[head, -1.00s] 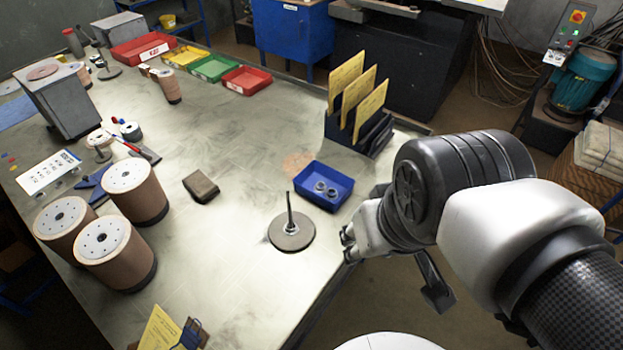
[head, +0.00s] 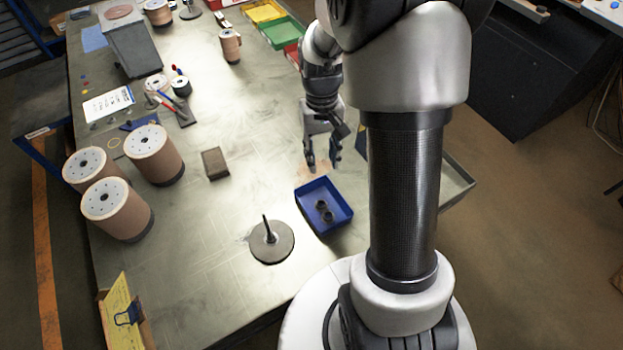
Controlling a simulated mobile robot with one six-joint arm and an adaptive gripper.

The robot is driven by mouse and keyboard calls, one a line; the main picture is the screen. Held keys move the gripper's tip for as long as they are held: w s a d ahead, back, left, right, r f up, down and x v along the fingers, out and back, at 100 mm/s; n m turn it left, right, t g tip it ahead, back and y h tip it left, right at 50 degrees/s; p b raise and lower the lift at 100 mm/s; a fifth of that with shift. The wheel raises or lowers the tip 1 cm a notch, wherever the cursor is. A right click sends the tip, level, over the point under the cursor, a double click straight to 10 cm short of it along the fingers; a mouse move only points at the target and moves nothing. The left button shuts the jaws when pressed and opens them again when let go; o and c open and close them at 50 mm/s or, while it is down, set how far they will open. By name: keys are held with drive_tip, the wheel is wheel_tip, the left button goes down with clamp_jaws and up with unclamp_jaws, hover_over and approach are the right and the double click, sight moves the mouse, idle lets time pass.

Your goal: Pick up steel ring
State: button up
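Two small dark-grey steel rings (head: 321,204) lie close together in the blue tray (head: 343,230), towards its near side. The tray stands on the table near its right edge. A round disc with an upright spindle (head: 271,243) stands left of and nearer than the tray; something like a ring sits around the spindle's foot. My gripper (head: 323,167) points down just beyond the tray's far edge. Its two fingers are apart with nothing visible between them. It is clear of the rings; its exact height above the table is hard to tell.
A brown block (head: 214,164) lies left of the tray. Large brown cylinders (head: 153,156) stand at the left, with a clipped yellow card (head: 122,312) at the near edge. Green (head: 279,33) and yellow bins line the back. My arm hides the table's right side.

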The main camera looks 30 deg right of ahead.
drive_tip(key=b, duration=0.3)
hover_over(321, 207)
drive_tip(key=w, duration=0.1)
drive_tip(key=f, duration=1.1)
drive_tip(key=shift+d+f, duration=0.3)
drive_tip(key=shift+f, duration=0.1)
drive_tip(key=f+b, duration=0.1)
drive_tip(key=f, duration=0.1)
drive_tip(key=f+b, duration=0.1)
drive_tip(key=f, duration=0.2)
drive_tip(key=shift+s+a, duration=0.15)
drive_tip(key=shift+a, duration=0.05)
drive_tip(key=shift+r, duration=0.1)
drive_tip(key=shift+c, duration=0.4)
drive_tip(key=c, duration=0.4)
